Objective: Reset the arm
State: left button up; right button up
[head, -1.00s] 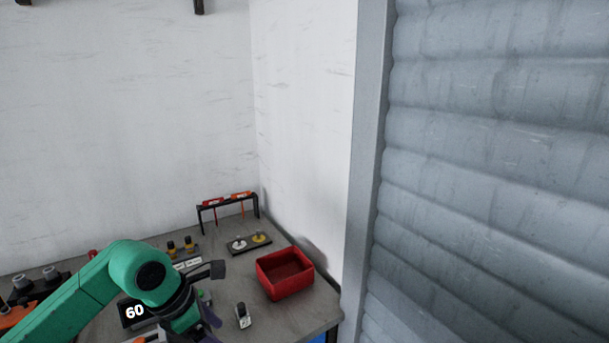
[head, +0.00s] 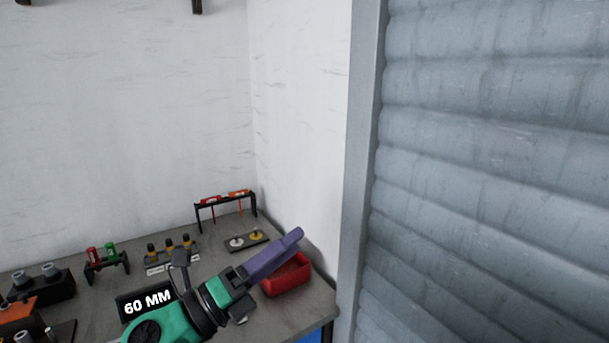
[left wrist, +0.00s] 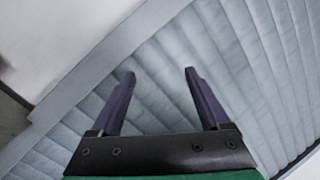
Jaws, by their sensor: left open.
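My left arm comes in from the bottom of the head view, with a green wrist and purple fingers. My left gripper (head: 292,240) is raised over the table, its fingers pointing up and right, in front of the red bin. In the left wrist view the two purple fingers of the left gripper (left wrist: 158,75) stand wide apart with nothing between them; the grey ribbed shutter (left wrist: 200,50) lies behind. My right gripper is not in view.
The red bin (head: 288,284) stands at the table's right end, partly hidden by my fingers. Behind are a black rack (head: 226,198) with red and orange tools and a small plate (head: 246,241) with two round pieces. Several fixtures line the left. The shutter (head: 490,150) fills the right.

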pick_arm(q)
jog(key=w+a+f+n+t+y, duration=0.2)
jog(key=a+f+n+t+y, duration=0.15)
jog(key=a+n+y, duration=0.5)
jog(key=w+a+f+n+t+y, duration=0.25)
jog(key=a+n+t+y, duration=0.2)
jog(key=n, duration=0.65)
jog(key=s+a+f+n+g+y, duration=0.2)
jog(key=a+f+n+g+y, duration=0.45)
jog(key=f, duration=0.55)
jog(key=s+f+n+g+h, duration=0.3)
jog(key=s+f+n+g, duration=0.6)
jog(key=s+f, duration=0.95)
notch_tip(320, 180, down, 22)
jog(key=s+f+m+g, duration=0.1)
jog(key=s+m+g, duration=0.1)
jog(key=s+g, duration=0.1)
jog(key=s+a+f+g, duration=0.1)
jog(key=s+a+f, duration=0.2)
jog(key=s+f, duration=1)
jog(key=s, duration=0.3)
jog(key=shift+s+a+f, duration=0.15)
jog(key=shift+a+f, duration=0.05)
jog(key=shift+f, duration=0.2)
